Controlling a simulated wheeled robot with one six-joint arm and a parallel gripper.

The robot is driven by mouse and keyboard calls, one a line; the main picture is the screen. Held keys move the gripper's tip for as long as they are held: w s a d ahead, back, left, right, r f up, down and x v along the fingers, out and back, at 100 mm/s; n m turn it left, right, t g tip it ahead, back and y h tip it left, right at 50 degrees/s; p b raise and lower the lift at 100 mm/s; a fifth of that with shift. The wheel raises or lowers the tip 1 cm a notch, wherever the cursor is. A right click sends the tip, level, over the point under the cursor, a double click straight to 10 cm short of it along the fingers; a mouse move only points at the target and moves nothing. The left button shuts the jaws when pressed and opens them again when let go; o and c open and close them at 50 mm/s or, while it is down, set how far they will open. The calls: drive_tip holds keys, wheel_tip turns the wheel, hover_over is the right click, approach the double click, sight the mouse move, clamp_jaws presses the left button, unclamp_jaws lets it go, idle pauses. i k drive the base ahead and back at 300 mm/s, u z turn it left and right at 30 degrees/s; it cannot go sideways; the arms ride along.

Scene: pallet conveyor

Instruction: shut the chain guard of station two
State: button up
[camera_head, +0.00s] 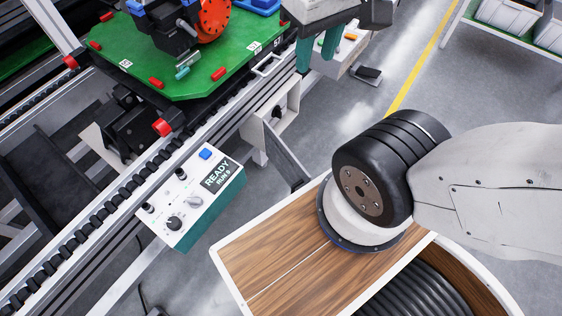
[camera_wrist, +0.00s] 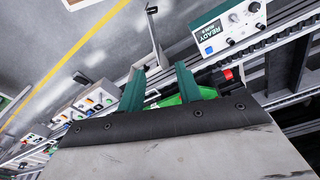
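A grey hinged panel (camera_head: 285,153) stands swung out from a white housing (camera_head: 262,130) on the conveyor's side, with a dark knob inside; it looks like the chain guard, but I see no station-two label on it. In the wrist view, the panel (camera_wrist: 155,37) stands beyond the fingertips. My gripper (camera_head: 316,63) is at the top of the head view, above and behind the panel, apart from it. Its two teal fingers are spread with nothing held between them, as the wrist view also shows (camera_wrist: 160,68).
A control box (camera_head: 203,190) reading READY is on the conveyor's near side. A green pallet (camera_head: 200,75) carries a black machine with an orange disc. Another control box (camera_head: 340,62) is behind my gripper. Open floor (camera_head: 330,115) lies right of the panel.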

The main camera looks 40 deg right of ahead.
sight(294, 173)
drive_tip(key=u, duration=0.75)
drive_tip(key=k, duration=0.75)
drive_tip(key=z, duration=1.2)
